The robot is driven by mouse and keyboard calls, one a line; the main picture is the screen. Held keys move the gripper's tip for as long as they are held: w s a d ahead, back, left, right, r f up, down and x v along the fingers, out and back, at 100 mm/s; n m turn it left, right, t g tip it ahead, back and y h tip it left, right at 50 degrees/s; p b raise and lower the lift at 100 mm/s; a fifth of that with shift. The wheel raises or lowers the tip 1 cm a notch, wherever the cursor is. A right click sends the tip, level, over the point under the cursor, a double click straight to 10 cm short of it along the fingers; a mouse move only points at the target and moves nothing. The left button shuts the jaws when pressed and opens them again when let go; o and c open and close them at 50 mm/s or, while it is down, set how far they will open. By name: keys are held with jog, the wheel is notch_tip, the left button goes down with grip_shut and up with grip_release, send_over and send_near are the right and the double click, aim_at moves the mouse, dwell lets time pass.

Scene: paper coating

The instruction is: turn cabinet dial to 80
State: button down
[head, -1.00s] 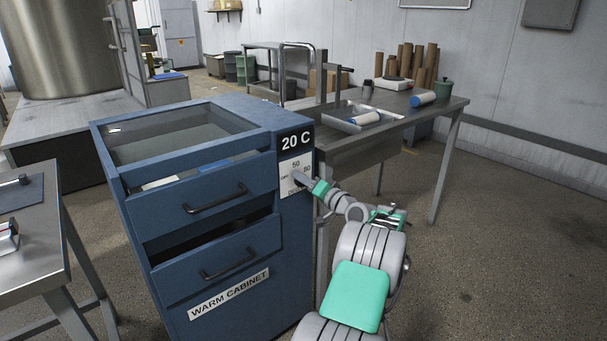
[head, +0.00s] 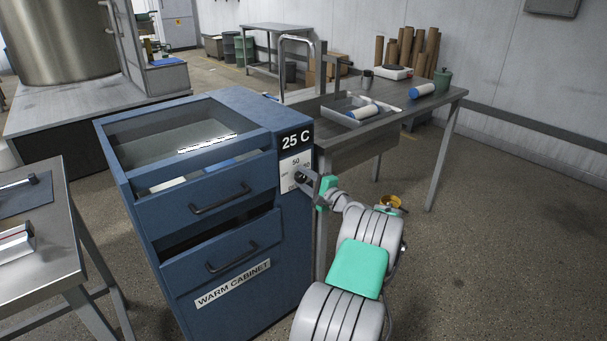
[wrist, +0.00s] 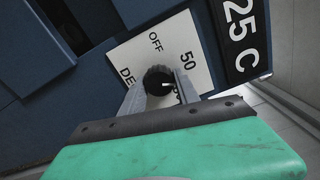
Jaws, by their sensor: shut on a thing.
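The blue warm cabinet (head: 225,276) stands in the middle of the head view, and its display (head: 296,140) reads 25 C. Below the display is a white dial plate (head: 292,163) with a black dial. In the wrist view the dial (wrist: 158,80) sits on the plate (wrist: 186,38), with OFF and 50 legible; the 80 mark is mostly hidden by a finger. My gripper (wrist: 160,88) is shut on the dial, one finger on each side. The display also shows in the wrist view (wrist: 240,35).
Both cabinet drawers (head: 205,205) stand partly pulled out. A steel bench (head: 440,100) with a tray and blue-white rolls stands behind my arm to the right. A metal table (head: 40,245) is at the left. The floor at the right is clear.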

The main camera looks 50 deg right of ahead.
jog(key=m+p, duration=0.2)
jog(key=m, duration=0.3)
jog(key=shift+m, duration=0.3)
jog(key=shift+a+f+m+p, duration=0.15)
jog(key=shift+m+p, duration=0.75)
jog(key=shift+m, duration=1.1)
jog(key=c, duration=0.9)
grip_release()
jog(key=v, duration=0.7)
jog(key=shift+s, duration=0.4)
